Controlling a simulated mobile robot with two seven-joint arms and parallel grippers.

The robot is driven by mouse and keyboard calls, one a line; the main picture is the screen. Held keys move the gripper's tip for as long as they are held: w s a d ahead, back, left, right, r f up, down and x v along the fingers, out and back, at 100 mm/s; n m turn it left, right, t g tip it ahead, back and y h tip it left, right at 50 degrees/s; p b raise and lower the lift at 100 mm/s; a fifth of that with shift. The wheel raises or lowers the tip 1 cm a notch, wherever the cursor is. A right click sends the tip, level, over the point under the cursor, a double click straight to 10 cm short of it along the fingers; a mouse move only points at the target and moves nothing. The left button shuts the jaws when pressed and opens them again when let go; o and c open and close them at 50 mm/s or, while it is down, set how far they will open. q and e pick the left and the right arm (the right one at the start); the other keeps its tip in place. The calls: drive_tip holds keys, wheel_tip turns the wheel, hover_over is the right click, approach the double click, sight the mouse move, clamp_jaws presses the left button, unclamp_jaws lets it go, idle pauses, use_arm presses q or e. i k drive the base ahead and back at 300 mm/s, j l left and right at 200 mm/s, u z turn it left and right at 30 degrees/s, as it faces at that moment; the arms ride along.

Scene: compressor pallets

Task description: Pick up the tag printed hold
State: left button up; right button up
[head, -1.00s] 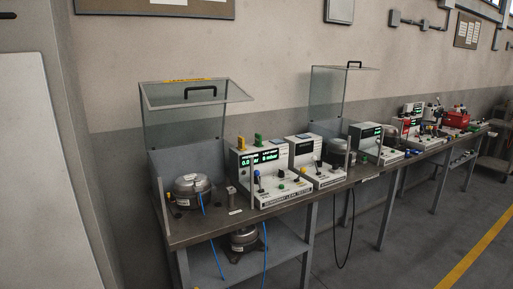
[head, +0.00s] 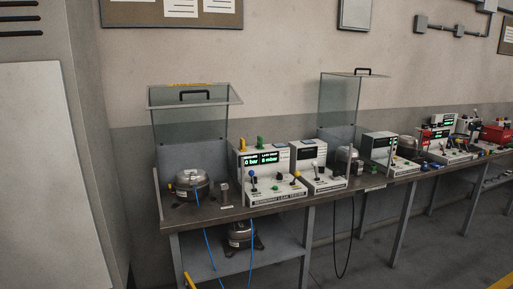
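No tag on which I can read the word hold is in view. A small pale label (head: 227,207) lies on the near bench beside a small metal block (head: 223,192), its print too small to read. Another pale label (head: 375,188) is on the bench's front edge, also unreadable. Neither of my grippers is in view.
The long bench (head: 190,216) runs along the wall to the right. It carries a silver compressor (head: 190,184) under a raised clear guard (head: 188,128), a leak tester (head: 270,188) and more testers. A second compressor (head: 240,234) sits on the lower shelf. Floor in front is clear.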

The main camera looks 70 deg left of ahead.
sight(242, 149)
drive_tip(key=i+u, duration=0.4)
drive_tip(key=i+l+u, duration=0.3)
drive_tip(key=i+u, duration=0.15)
drive_tip(key=i, duration=0.15)
drive_tip(key=i+j+u, duration=0.1)
drive_tip(key=i+u, duration=0.5)
drive_tip(key=u, duration=0.15)
drive_tip(key=i+l+u, duration=0.1)
drive_tip(key=i+u, duration=0.3)
drive_tip(key=i+j+u, duration=0.1)
drive_tip(key=u, duration=0.35)
drive_tip(key=i+u, duration=0.25)
drive_tip(key=u, duration=0.15)
drive_tip(key=i+u, duration=0.2)
drive_tip(key=u, duration=0.25)
